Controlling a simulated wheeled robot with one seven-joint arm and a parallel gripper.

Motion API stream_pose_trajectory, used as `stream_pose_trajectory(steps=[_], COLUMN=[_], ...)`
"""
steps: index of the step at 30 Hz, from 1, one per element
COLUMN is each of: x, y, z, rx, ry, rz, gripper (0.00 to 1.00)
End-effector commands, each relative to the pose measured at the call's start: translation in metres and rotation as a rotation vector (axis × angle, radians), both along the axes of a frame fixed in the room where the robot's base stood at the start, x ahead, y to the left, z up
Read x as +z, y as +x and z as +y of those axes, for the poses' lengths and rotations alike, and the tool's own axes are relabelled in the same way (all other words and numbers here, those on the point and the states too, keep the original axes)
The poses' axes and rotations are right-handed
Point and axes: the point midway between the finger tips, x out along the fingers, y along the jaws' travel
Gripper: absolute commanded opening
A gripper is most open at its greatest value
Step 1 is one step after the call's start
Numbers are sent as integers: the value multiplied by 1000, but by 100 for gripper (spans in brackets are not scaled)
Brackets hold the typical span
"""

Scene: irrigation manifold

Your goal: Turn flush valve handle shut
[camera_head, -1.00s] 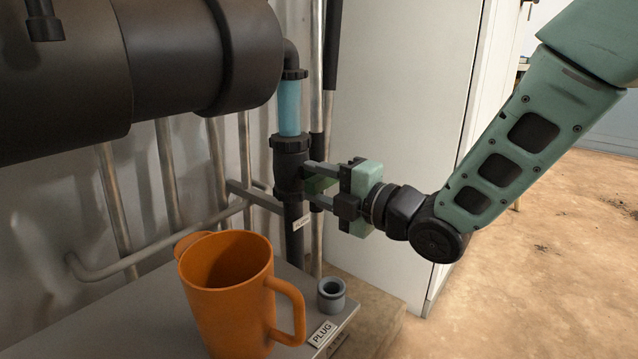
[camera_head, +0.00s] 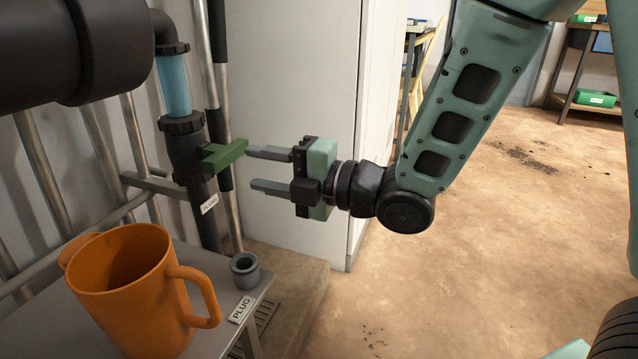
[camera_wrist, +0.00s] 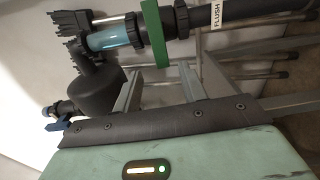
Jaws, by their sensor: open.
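The flush valve (camera_head: 186,147) is a black fitting on the vertical pipe below a blue clear section. Its green handle (camera_head: 225,154) sticks out sideways to the right, across the line of the pipe. A FLUSH label (camera_head: 209,204) is on the pipe below. My gripper (camera_head: 259,169) is open and empty, to the right of the handle, with its two grey fingers pointing at it. The fingertips are apart from the handle. In the wrist view the green handle (camera_wrist: 155,35) lies beyond the fingers, crossing the pipe, with the FLUSH label to its right.
An orange jug (camera_head: 130,290) stands on the grey shelf (camera_head: 40,325) at lower left, beside a small grey cup-like plug (camera_head: 245,270) and a PLUG label. A white cabinet (camera_head: 290,80) stands behind my gripper. Open floor lies to the right.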

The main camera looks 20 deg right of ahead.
Motion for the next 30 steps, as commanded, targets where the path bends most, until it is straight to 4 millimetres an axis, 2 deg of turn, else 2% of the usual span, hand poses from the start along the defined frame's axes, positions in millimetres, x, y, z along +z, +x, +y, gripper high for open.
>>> stream_pose_trajectory(steps=[1, 20, 24, 30], x=[-7, -9, -3, -5], y=[0, -16, -35, -46], z=[-1, -22, -47, -60], rx=[0, -9, -14, -9], ry=[2, -3, -4, -3], rz=[-4, -6, -3, -4], gripper=[42, 42, 42, 42])
